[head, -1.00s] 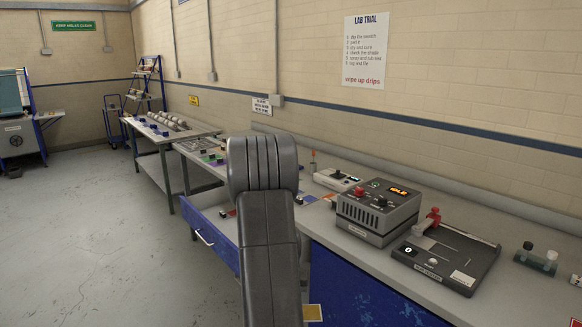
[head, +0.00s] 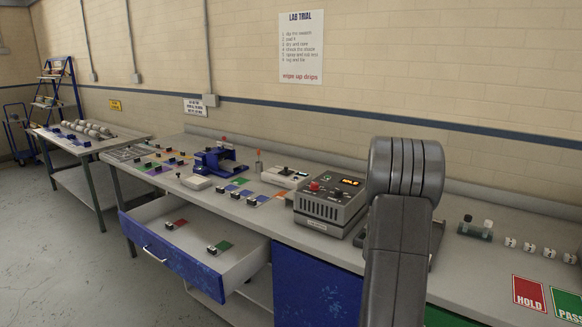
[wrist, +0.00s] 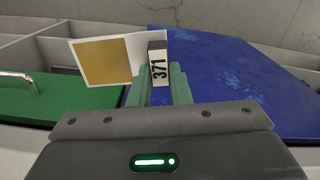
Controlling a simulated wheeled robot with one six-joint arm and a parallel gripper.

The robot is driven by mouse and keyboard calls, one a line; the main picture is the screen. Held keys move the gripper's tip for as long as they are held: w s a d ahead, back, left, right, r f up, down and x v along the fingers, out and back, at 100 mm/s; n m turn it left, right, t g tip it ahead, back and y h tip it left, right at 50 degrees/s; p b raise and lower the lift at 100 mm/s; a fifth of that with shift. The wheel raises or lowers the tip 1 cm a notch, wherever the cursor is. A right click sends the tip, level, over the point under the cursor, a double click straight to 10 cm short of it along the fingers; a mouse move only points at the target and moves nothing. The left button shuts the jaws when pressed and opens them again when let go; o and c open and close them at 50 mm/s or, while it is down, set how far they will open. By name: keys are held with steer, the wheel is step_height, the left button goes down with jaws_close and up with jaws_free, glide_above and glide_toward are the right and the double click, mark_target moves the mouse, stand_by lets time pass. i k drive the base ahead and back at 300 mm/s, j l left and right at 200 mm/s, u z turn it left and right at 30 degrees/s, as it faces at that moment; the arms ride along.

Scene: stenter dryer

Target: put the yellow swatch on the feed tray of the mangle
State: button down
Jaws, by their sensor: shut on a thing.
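The yellow swatch (wrist: 103,61) is a mustard square on a white card, joined to a clip marked 371 (wrist: 158,64). In the wrist view my gripper (wrist: 160,88) is shut on this clip, with its green fingers either side. The swatch sticks out to the left, clear of any surface. In the head view my arm hides the gripper and swatch. A small blue machine (head: 218,162), which looks like the mangle, stands on the bench left of the grey control box. I cannot clearly make out its feed tray.
An open drawer (head: 205,262) with red and green swatches juts out below the bench. Several coloured swatches lie around the blue machine. The grey box (head: 330,206) with a lit display stands to its right. HOLD (head: 529,294) and PASS (head: 567,304) cards lie at far right.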

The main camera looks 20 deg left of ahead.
mark_target(229, 164)
steer(key=z, duration=1.55)
steer(key=j+z, duration=0.1)
steer(key=z, duration=0.4)
steer(key=k+z, duration=0.1)
steer(key=z, duration=0.35)
steer(key=j+z, duration=0.1)
steer(key=z, duration=0.4)
steer(key=k+j, duration=0.15)
steer(key=k, duration=0.3)
steer(key=k+j, duration=0.2)
steer(key=k, duration=0.25)
steer(key=k+j+z, duration=0.1)
steer(key=k, duration=0.35)
steer(key=k+j+z, duration=0.15)
steer(key=k, duration=0.9)
steer(key=k+j+z, duration=0.1)
steer(key=k, duration=0.95)
steer(key=k+z, duration=0.15)
steer(key=k, duration=0.85)
steer(key=k+l+z, duration=0.1)
steer(key=k, duration=0.95)
steer(key=k+u, duration=0.15)
steer(key=u, duration=0.2)
steer(key=k+u, duration=0.15)
steer(key=u, duration=0.2)
steer(key=k+j+u, duration=0.1)
steer(key=u, duration=0.3)
steer(key=k, duration=0.05)
